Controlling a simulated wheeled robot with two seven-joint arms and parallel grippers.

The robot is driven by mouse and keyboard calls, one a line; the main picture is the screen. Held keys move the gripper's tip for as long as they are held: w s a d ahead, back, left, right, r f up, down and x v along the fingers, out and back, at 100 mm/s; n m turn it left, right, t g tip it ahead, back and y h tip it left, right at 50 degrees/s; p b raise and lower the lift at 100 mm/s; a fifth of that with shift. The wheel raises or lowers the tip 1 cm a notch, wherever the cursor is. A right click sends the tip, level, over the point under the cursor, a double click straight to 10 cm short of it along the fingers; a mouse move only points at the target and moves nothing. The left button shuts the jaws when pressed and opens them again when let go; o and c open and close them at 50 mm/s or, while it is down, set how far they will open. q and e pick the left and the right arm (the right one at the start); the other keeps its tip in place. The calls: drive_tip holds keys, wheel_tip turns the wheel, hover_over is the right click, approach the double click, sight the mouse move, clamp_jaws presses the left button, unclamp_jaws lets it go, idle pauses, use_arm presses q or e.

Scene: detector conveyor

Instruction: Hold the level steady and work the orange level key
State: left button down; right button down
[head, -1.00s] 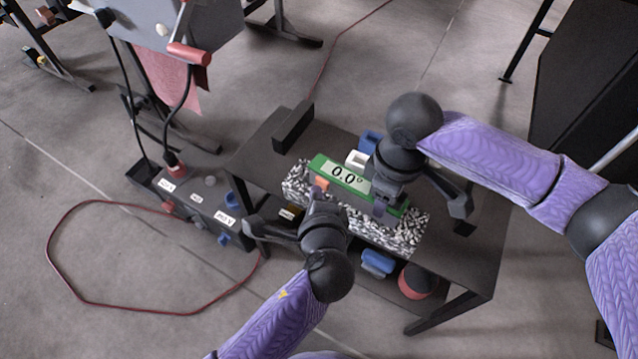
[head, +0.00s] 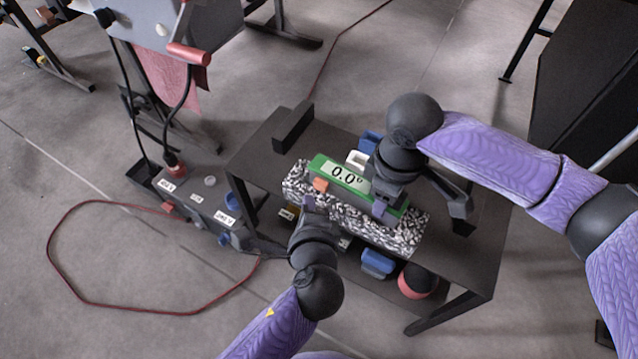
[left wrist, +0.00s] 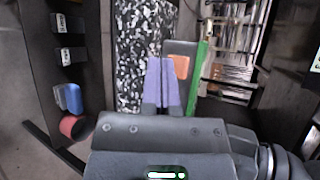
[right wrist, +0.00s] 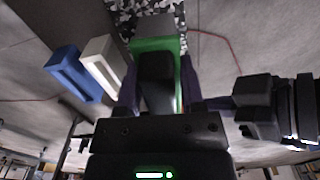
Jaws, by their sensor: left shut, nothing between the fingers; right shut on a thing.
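The green level (head: 326,163) lies on a black-and-white speckled block (head: 294,185) on the dark table, its display reading 0.0°. The orange level key (head: 321,184) is on its near side; it shows too in the left wrist view (left wrist: 180,67). My left gripper (head: 308,202) is shut and empty, its purple fingertips together just short of the key and apart from it; they show in the left wrist view (left wrist: 162,84). My right gripper (head: 384,208) is shut on the level toward its right end; its fingers straddle the green body in the right wrist view (right wrist: 160,85).
Blue (head: 371,142) and white (head: 357,158) blocks stand behind the level. A blue block (head: 378,262) and a red-and-black round thing (head: 417,281) sit below the table's near side. A labelled dark box (head: 195,199) with a red cable stands on the floor at left.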

use_arm(q)
drive_tip(key=s+a, duration=0.2)
drive_tip(key=s, duration=0.1)
drive_tip(key=shift+s+a, duration=0.25)
drive_tip(key=shift+a, duration=0.15)
idle(0.4)
use_arm(e)
drive_tip(key=shift+c, duration=0.6)
unclamp_jaws()
drive_tip(key=shift+r, duration=0.1)
